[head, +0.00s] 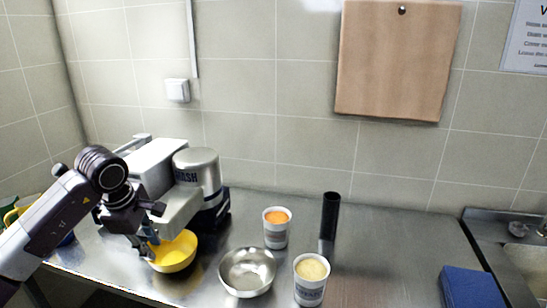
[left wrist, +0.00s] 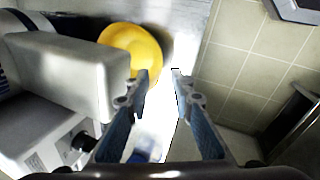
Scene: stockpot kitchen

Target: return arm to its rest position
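My left arm reaches in from the left in the head view. Its left gripper (head: 148,243) points down beside the near-left rim of a yellow bowl (head: 176,256). In the left wrist view the two fingers of the gripper (left wrist: 160,76) stand apart with nothing between them. The yellow bowl (left wrist: 148,48) lies beyond the left finger there. I cannot tell whether finger and bowl touch. My right gripper is in neither view.
A silver-and-white machine (head: 197,165) stands close behind the left gripper. A metal bowl (head: 247,272), an orange-filled cup (head: 277,232), a yellow-filled cup (head: 310,283) and a black-topped cylinder (head: 330,215) stand right. A blue item (head: 470,288) lies near the sink (head: 525,262).

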